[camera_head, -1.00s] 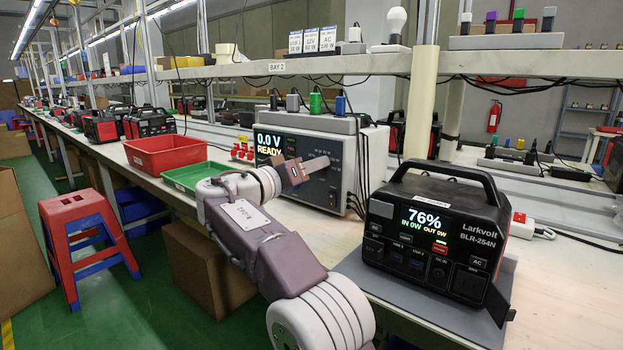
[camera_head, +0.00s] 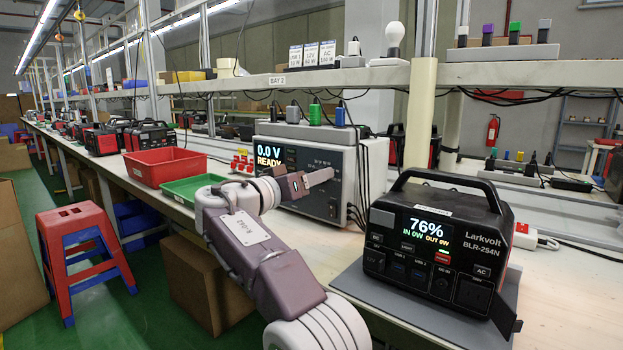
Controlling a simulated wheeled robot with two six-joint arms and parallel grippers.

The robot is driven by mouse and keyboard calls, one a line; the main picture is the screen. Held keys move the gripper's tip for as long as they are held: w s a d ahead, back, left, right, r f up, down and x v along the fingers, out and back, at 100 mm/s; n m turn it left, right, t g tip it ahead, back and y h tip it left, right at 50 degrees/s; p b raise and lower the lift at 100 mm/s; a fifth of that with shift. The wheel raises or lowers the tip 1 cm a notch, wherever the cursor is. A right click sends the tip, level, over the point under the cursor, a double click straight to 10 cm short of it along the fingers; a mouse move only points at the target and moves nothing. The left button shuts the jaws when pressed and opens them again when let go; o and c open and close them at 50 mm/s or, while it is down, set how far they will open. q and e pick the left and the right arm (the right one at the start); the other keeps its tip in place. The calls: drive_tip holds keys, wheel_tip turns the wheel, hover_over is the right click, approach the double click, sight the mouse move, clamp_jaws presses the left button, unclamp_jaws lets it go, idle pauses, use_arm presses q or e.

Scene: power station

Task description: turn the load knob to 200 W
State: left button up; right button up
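The load tester (camera_head: 316,206) is a grey box on the bench with a dark front panel. Its display (camera_head: 268,154) reads 0.0 V READY. My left gripper (camera_head: 318,178) is in front of the panel and covers part of it. Its fingers point right and appear nearly edge-on, so their gap cannot be made out. I cannot pick out the load knob; it may be behind the gripper or too small to see. The black Larkvolt power station (camera_head: 390,270) stands on a grey mat at the right, showing 76%, IN 0W, OUT 0W. My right gripper is not in view.
A red bin (camera_head: 165,168) and a green tray (camera_head: 190,190) sit left of the tester. A shelf (camera_head: 380,77) runs above it, and cables hang at its right side. A red and blue stool (camera_head: 76,220) stands on the floor at left.

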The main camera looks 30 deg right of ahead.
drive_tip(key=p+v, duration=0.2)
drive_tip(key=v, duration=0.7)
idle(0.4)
